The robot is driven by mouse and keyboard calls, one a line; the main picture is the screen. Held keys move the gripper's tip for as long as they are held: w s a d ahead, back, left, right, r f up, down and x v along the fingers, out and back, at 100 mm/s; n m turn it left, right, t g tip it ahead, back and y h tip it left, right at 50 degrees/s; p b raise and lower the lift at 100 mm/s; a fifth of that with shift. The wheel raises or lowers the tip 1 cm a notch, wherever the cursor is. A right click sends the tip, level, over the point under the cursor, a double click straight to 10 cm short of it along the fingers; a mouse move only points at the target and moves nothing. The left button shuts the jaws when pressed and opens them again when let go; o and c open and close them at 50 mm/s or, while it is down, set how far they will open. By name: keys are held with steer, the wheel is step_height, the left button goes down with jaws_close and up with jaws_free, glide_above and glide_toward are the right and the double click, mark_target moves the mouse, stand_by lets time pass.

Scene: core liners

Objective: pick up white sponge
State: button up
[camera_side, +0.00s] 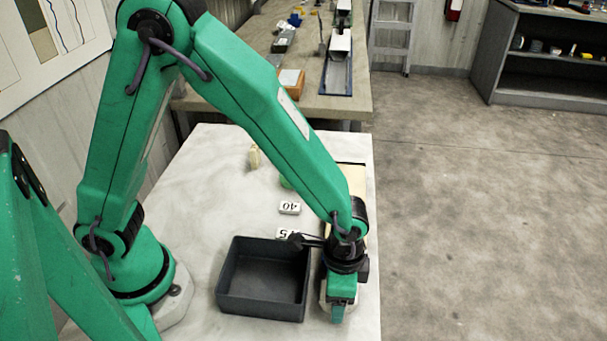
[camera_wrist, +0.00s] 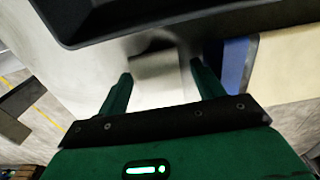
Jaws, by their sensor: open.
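A pale block, probably the white sponge (camera_wrist: 157,66), lies just ahead of and between my fingertips in the wrist view, beside the dark tray. In the side view a pale patch (camera_side: 324,291) shows at the left of my gripper, mostly hidden by it. My gripper (camera_side: 338,314) points down at the right of the tray, near the table's right side. In the wrist view my gripper (camera_wrist: 161,72) has its two green fingers apart, with nothing held. Whether the fingers reach down beside the block, I cannot tell.
The dark open tray (camera_side: 229,272) is empty and stands close left of my gripper. White number cards (camera_side: 290,208) lie behind it. A cream object (camera_side: 254,157) stands farther back. A blue-edged cream item (camera_wrist: 285,65) lies right of the fingers. The table's left part is clear.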

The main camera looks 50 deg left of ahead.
steer(key=shift+c, duration=0.5)
steer(key=c, duration=0.9)
steer(key=shift+r, duration=0.1)
steer(key=shift+c, duration=0.2)
steer(key=shift+r, duration=0.7)
steer(key=r, duration=0.3)
steer(key=shift+s+d, duration=0.15)
steer(key=shift+s, duration=0.2)
steer(key=s+d+r, duration=0.3)
steer(key=s+r, duration=0.3)
steer(key=s, duration=0.4)
steer(key=shift+s+d+r, duration=0.15)
steer(key=shift+d+r, duration=0.05)
steer(key=shift+d, duration=0.2)
